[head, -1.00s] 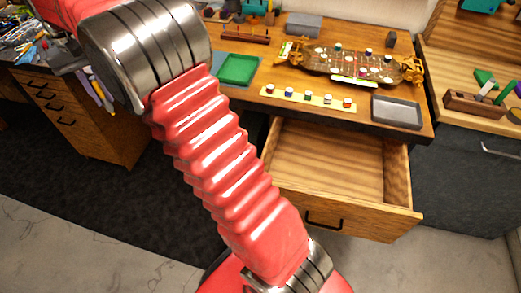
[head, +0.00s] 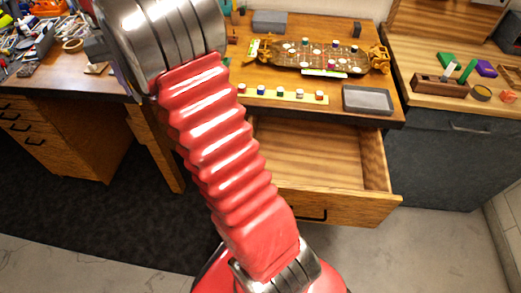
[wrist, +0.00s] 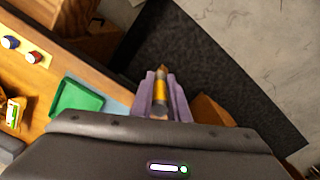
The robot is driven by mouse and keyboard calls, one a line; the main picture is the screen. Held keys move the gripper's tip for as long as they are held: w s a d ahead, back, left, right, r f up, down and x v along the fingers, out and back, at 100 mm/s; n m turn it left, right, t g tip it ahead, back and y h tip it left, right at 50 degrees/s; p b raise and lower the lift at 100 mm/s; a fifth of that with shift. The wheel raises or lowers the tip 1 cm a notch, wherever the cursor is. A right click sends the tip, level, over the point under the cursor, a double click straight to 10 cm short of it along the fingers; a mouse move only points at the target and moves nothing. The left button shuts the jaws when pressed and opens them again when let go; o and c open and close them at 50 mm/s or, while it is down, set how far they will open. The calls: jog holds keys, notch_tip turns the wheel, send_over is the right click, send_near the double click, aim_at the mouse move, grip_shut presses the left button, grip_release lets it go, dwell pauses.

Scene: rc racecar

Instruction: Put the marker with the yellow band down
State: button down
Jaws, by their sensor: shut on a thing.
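The marker with the yellow band (wrist: 160,87) shows in the wrist view, between the purple fingers of my gripper (wrist: 160,74). The fingers are shut on it, one on each side. Its tip points away from the wrist camera, and a dark floor shows beyond it. The marker appears held clear of any surface. In the head view my red arm fills the middle, and neither the gripper nor the marker can be seen.
An open, empty wooden drawer (head: 318,160) juts from the desk. A side counter (head: 440,103) stands right.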

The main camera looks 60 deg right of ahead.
jog(key=s+d+f+m, duration=0.3)
jog(key=s+d+f, duration=0.2)
jog(key=s+d, duration=0.55)
jog(key=s+d+f+m, duration=0.3)
jog(key=s+d+f, duration=0.2)
jog(key=s+d, duration=0.55)
jog(key=s+a+f+m, duration=0.1)
jog(key=s+f+m, duration=0.2)
jog(key=s+f, duration=0.3)
jog(key=s+a+f+m, duration=0.1)
jog(key=s+f, duration=0.6)
jog(key=s, duration=0.7)
jog(key=shift+f+m, duration=0.2)
jog(key=shift+m, duration=0.7)
jog(key=shift+d, duration=0.1)
jog(key=shift+f, duration=2.9)
